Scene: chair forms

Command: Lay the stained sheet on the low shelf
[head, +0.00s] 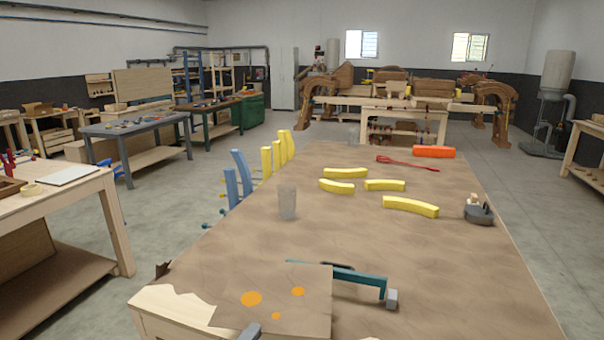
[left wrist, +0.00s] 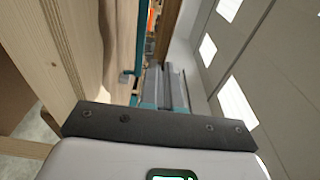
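The stained sheet (head: 290,318), brown with several orange spots, lies at the near left corner of the big table in the head view. A small grey tip (head: 250,332) at the bottom edge, over the sheet's near side, appears to be my left gripper. Whether it touches the sheet is unclear. A low shelf (head: 60,293) shows under the pale bench at left; other benches also have low boards. My right gripper is out of view.
A teal clamp (head: 360,277) lies by the sheet's far edge. The paper-covered table (head: 340,240) holds yellow curved pieces (head: 410,207), a clear cup (head: 288,202), a plane (head: 478,211) and an orange object (head: 433,152). Open floor (head: 185,225) lies left of it.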

